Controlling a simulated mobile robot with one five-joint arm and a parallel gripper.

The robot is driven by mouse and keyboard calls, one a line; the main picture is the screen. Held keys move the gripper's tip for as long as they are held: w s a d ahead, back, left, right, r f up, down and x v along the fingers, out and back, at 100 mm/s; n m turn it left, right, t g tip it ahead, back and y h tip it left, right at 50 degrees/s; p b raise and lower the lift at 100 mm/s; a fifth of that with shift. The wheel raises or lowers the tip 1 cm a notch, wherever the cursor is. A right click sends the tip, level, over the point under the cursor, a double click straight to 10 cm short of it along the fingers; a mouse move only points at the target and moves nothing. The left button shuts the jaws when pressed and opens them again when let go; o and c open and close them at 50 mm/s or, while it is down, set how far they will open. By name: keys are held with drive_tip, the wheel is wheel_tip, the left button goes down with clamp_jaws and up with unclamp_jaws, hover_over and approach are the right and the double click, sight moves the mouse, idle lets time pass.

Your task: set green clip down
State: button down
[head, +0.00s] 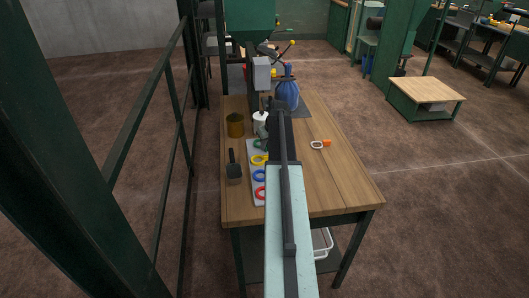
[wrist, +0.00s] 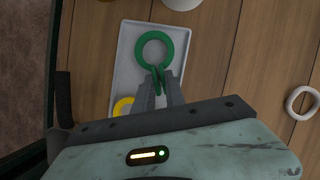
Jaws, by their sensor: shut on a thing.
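The green clip (wrist: 154,46) is a green ring with a short stem. In the wrist view, my gripper (wrist: 159,84) is shut on its stem, with the ring pointing away from me. The clip is over the far part of the pale grey tray (wrist: 122,70); I cannot tell whether it touches the tray. In the head view, the green clip (head: 260,143) shows partly beside my arm, above the yellow clip (head: 259,160). A blue clip (head: 259,175) and a red clip (head: 260,192) lie nearer on the tray. My arm hides the gripper's fingertips in the head view.
A white clip with an orange part (head: 320,144) lies right of the tray on the wooden table (head: 325,185). An amber cup (head: 235,125), a white container (head: 260,118) and a blue bag (head: 287,92) stand farther back. A dark paddle-shaped thing (head: 234,167) lies left. The table's right front is clear.

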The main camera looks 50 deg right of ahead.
drive_tip(key=shift+f, duration=0.35)
drive_tip(key=c, duration=1.7)
unclamp_jaws()
drive_tip(key=shift+r, duration=0.1)
drive_tip(key=p+v, duration=1.1)
drive_tip(key=v, duration=0.1)
drive_tip(key=shift+r+p, duration=0.15)
drive_tip(key=shift+p, duration=0.15)
